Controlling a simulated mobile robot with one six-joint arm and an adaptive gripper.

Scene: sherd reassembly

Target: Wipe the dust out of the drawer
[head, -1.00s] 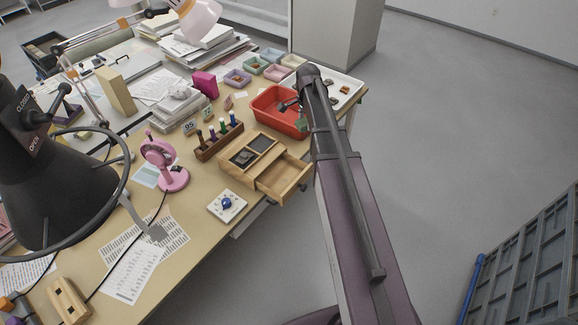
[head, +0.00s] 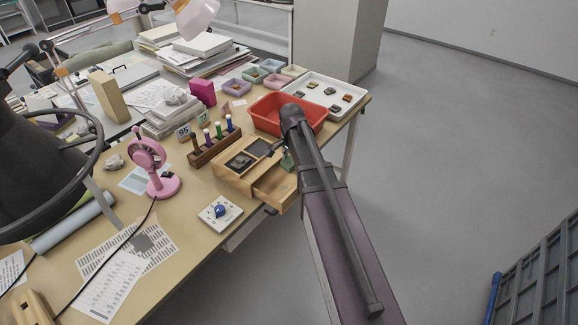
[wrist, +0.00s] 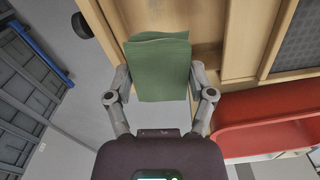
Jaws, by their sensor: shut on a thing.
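The wooden drawer (head: 268,189) is pulled out of the small wooden cabinet (head: 228,171) on the table. My gripper (wrist: 160,82) is shut on a folded green cloth (wrist: 158,65). The cloth also shows in the head view (head: 288,163), at the drawer's right side. In the wrist view the cloth is over the drawer (wrist: 205,30) and hides part of it; I cannot tell whether it touches the bottom. The arm hides part of the drawer in the head view. I cannot make out dust inside.
A red tub (head: 263,111) stands close behind the arm, with a white tray (head: 345,88) of small pieces beyond it.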

